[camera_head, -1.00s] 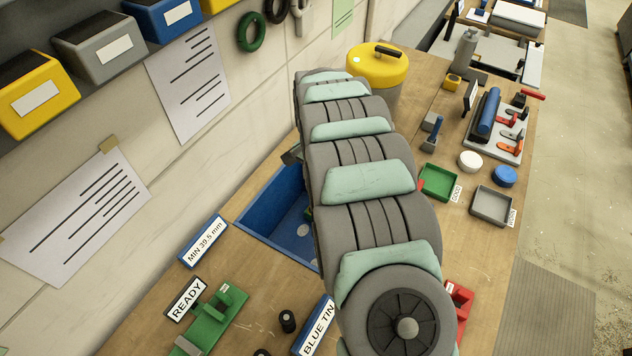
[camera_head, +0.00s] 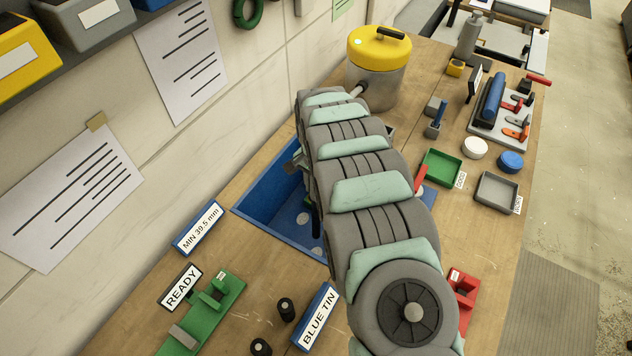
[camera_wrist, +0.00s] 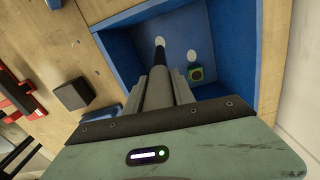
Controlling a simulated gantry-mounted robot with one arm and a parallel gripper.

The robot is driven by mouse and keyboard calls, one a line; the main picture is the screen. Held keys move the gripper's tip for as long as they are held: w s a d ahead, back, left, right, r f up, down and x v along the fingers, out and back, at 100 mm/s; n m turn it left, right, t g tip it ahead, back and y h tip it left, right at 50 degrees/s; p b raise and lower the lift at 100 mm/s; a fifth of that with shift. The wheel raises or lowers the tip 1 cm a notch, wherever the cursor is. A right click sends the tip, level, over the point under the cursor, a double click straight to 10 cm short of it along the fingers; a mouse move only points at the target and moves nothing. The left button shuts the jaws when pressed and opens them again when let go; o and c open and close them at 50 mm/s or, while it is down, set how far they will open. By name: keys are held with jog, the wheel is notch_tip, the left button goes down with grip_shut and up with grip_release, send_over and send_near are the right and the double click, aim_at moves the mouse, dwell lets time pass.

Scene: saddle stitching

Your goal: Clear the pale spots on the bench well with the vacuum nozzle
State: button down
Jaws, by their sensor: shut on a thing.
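The blue bench well (camera_head: 262,195) is sunk into the wooden bench, partly hidden behind my arm. Pale round spots show on blue at its near end (camera_head: 303,218). In the wrist view, two pale spots (camera_wrist: 192,56) lie on the well floor (camera_wrist: 221,45); the other is right by the nozzle's black tip. My gripper (camera_wrist: 160,82) is shut on the grey vacuum nozzle (camera_wrist: 159,92), which points into the well. I cannot tell whether the tip touches the floor. In the head view my arm hides most of the gripper and nozzle.
A green block with a dark round face (camera_wrist: 195,73) sits in the well near the spots. The yellow-lidded canister (camera_head: 378,75) stands beyond the well. Trays (camera_head: 441,167) lie to the right.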

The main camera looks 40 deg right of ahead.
aim_at(316, 207)
notch_tip(316, 207, down, 9)
jog(key=b, duration=0.4)
jog(key=shift+f+b, duration=2.45)
jog(key=shift+f, duration=0.75)
jog(key=shift+r+p, duration=2.1)
jog(key=shift+r, duration=0.5)
jog(key=shift+f, duration=0.1)
